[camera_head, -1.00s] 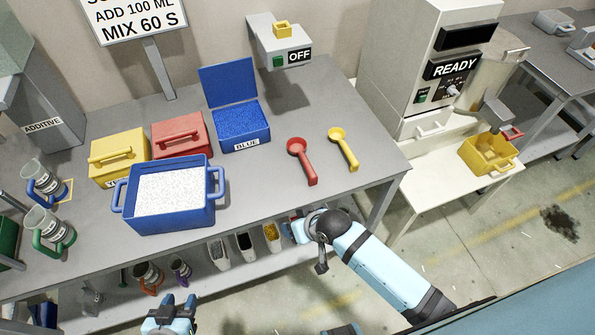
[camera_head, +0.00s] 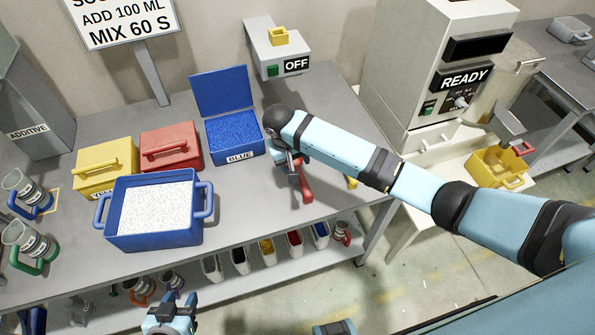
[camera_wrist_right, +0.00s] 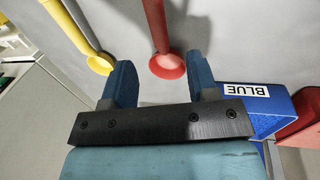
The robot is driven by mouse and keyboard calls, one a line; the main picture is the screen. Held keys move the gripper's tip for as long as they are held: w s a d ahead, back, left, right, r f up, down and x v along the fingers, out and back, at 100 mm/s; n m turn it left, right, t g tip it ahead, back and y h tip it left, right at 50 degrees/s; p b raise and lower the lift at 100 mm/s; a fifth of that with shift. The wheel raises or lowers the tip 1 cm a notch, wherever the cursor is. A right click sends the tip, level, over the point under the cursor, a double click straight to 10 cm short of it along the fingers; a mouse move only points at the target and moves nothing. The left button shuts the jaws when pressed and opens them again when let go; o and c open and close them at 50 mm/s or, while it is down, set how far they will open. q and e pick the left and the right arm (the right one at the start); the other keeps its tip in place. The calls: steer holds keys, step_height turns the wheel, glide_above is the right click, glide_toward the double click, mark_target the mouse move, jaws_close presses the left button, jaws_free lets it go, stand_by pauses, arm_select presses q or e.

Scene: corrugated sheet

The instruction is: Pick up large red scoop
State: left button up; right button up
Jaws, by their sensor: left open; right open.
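The large red scoop lies on the grey table; its handle (camera_head: 306,184) shows in the head view, while my right arm hides its bowl. In the right wrist view the red scoop (camera_wrist_right: 167,62) has its bowl near the gap between the fingers, with its handle running upward. My right gripper (camera_wrist_right: 158,68) is open and empty over the table, its fingers on either side of the bowl in that view; I cannot tell its exact height. In the head view it is mostly hidden behind my wrist (camera_head: 284,155). My left gripper (camera_head: 172,308) is open, low in front of the table.
A yellow scoop (camera_wrist_right: 100,62) lies beside the red one. The open blue box (camera_head: 236,150) stands left of my right gripper, with a red box (camera_head: 171,147), a yellow box (camera_head: 106,166) and a blue tub of white granules (camera_head: 110,222) further left. The OFF dispenser (camera_head: 285,65) stands behind.

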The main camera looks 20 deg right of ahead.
mark_target(300, 175)
steer(key=f, duration=0.3)
steer(key=d+f, duration=0.1)
steer(key=f, duration=0.1)
steer(key=d+f, duration=0.1)
steer(key=f, duration=0.2)
steer(key=shift+f+p, duration=0.3)
steer(key=shift+a, duration=0.1)
steer(key=c, duration=1)
step_height(300, 175, up, 20)
steer(key=shift+r, duration=0.1)
